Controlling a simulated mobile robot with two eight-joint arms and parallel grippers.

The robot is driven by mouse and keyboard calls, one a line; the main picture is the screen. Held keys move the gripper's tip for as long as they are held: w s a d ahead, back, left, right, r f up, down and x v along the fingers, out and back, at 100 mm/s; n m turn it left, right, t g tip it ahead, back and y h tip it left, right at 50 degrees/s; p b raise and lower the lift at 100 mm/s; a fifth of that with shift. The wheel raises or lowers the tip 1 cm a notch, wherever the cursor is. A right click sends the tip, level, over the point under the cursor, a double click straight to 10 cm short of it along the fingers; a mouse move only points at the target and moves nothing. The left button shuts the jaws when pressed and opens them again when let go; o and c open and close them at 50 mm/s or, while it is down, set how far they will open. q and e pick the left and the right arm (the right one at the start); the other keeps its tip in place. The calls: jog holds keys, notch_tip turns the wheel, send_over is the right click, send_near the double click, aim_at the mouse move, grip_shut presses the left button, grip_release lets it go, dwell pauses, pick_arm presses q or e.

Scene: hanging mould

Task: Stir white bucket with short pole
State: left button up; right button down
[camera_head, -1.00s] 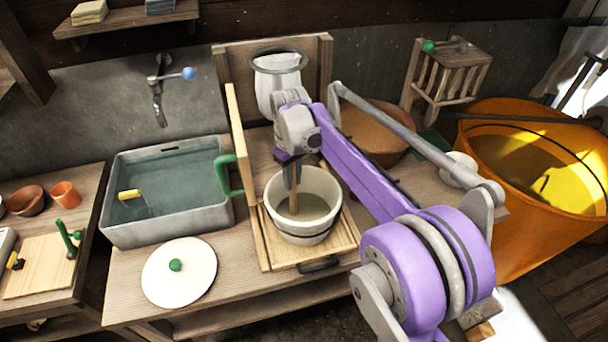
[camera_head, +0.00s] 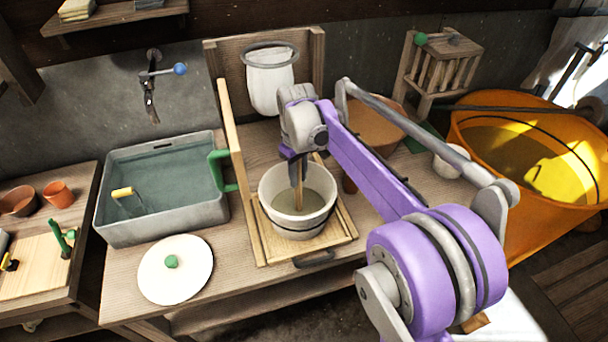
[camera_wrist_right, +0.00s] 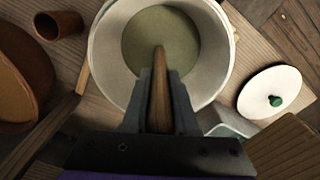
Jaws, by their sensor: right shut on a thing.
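The white bucket (camera_head: 297,224) stands upright on a wooden tray on the bench, with murky greenish liquid inside. My right gripper (camera_head: 298,172) is above the bucket, pointing down, shut on the short wooden pole (camera_head: 299,197). The pole's lower end reaches into the liquid. In the right wrist view the pole (camera_wrist_right: 160,85) sits between the two grey fingers of the gripper (camera_wrist_right: 160,100), over the white bucket (camera_wrist_right: 108,50). My left gripper is not in view.
The wooden tray (camera_head: 263,249) has an upright side board (camera_head: 237,142) left of the bucket. A grey basin of water (camera_head: 160,232) and a white lid (camera_head: 187,287) lie to the left. A large orange tub (camera_head: 540,225) stands at right. A white bag in a ring (camera_head: 270,88) hangs behind.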

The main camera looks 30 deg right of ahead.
dwell(0.3)
jog(key=shift+r+p, duration=1.6)
jog(key=shift+r, duration=1.75)
jog(key=shift+w+r+p, duration=0.1)
jog(key=shift+r+p, duration=1.05)
jog(key=shift+r, duration=2.75)
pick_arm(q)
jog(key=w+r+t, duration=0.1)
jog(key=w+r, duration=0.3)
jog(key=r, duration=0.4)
